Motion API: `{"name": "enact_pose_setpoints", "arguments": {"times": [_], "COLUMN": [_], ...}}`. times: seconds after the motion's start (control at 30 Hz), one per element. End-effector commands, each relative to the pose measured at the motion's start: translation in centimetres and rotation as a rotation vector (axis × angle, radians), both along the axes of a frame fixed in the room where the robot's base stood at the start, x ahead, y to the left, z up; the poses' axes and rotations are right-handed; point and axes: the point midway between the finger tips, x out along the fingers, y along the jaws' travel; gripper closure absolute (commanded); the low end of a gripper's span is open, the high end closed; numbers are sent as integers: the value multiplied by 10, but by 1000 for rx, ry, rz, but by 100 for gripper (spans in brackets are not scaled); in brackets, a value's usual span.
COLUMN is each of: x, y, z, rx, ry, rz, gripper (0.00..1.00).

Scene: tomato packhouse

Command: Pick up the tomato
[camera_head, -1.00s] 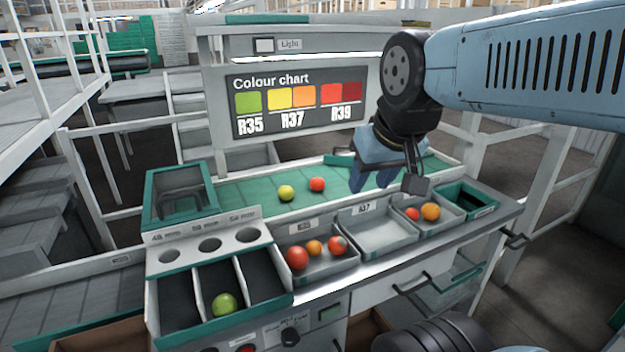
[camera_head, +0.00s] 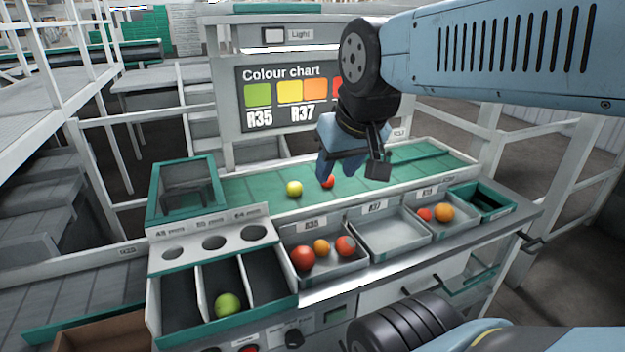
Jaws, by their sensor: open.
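A red tomato (camera_head: 327,182) and a yellow-green tomato (camera_head: 294,189) lie on the green sorting surface (camera_head: 240,190), the red one just right of the other. My gripper (camera_head: 347,176) is open and hangs over the surface, pointing down, just right of the red tomato. It partly hides the red tomato's upper right side. No tomato shows between the fingers. I cannot tell the exact height of the fingertips above the surface.
In front are the R35 tray (camera_head: 327,270) with several tomatoes, an empty R37 tray (camera_head: 392,244) and a right tray (camera_head: 447,231) with two. A green tomato (camera_head: 228,305) lies in the left divided bin (camera_head: 172,287). A colour chart (camera_head: 262,123) stands behind.

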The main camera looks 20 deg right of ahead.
Motion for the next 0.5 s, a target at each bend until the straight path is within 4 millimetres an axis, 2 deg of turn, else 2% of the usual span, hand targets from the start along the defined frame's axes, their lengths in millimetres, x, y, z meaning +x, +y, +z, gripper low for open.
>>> {"name": "enact_pose_setpoints", "arguments": {"times": [0.07,0.27,0.37,0.5], "x": [0,12,32,71], "y": [0,-2,-9,-20], "z": [0,2,2,1], "rx": [0,-4,-8,-15], "ry": [0,7,15,30], "rz": [0,-10,-23,-50], "gripper": [56,36,27,16]}}
